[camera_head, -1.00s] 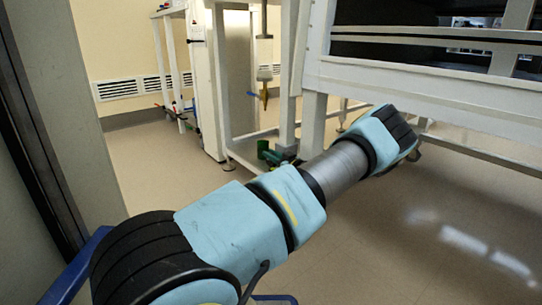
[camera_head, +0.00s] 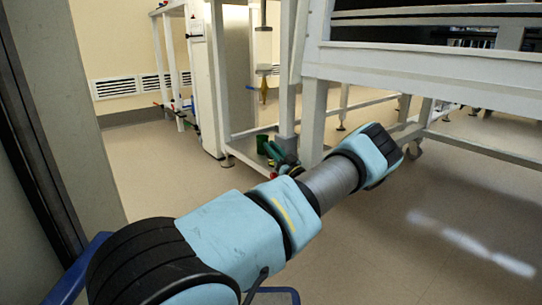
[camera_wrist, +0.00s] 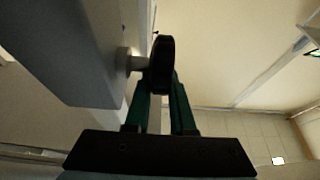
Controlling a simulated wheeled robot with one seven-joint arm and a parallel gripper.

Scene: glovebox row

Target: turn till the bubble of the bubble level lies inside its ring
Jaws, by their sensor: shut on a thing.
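My gripper (camera_wrist: 161,78) has dark green fingers and is shut on a round black knob (camera_wrist: 161,62) in the wrist view. The knob sits on a short pale stem (camera_wrist: 132,61) that joins a grey beam or leg (camera_wrist: 75,45) on the left. The fingertips lie against the knob's lower part.
A white framed bench (camera_head: 420,68) with legs and low rails stands at the right. A tall white cabinet (camera_head: 231,75) is behind it at the left. A yellow-tipped hanging piece (camera_head: 264,85) is near the leg. The floor (camera_head: 420,215) in front is clear.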

